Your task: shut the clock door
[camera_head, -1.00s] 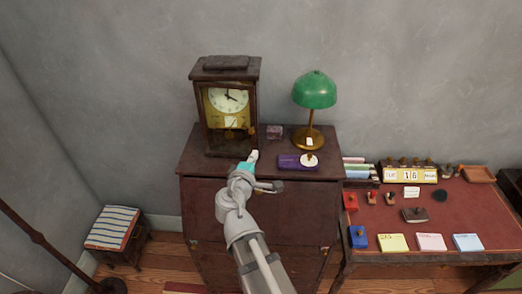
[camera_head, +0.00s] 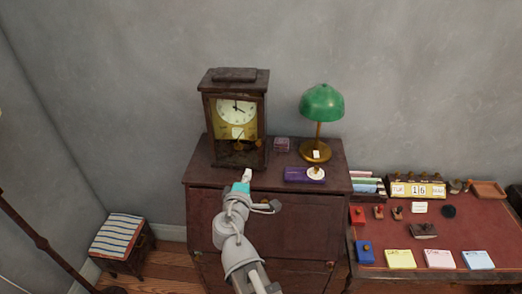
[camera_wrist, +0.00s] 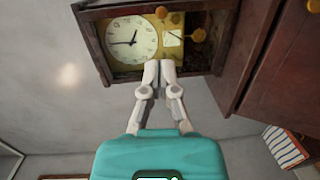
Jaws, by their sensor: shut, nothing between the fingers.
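The clock (camera_head: 237,118) is a dark wooden case with a cream dial and a gold back panel, standing on the left of the cabinet top. Its dial (camera_wrist: 132,38) also shows in the wrist view, with the case turned on its side. The clock door's wooden frame (camera_head: 263,121) looks in line with the case front; I cannot tell whether a small gap is left. My gripper (camera_head: 247,175) is shut and empty, in front of the clock's lower right part. In the wrist view its fingertips (camera_wrist: 159,72) overlap the case edge; contact is unclear.
A green lamp (camera_head: 321,103), a purple box (camera_head: 300,175) and a small pinkish box (camera_head: 282,144) stand right of the clock on the cabinet (camera_head: 340,180). A desk with stamps and note pads (camera_head: 440,259) is at the right. A striped stool (camera_head: 118,236) is at the left.

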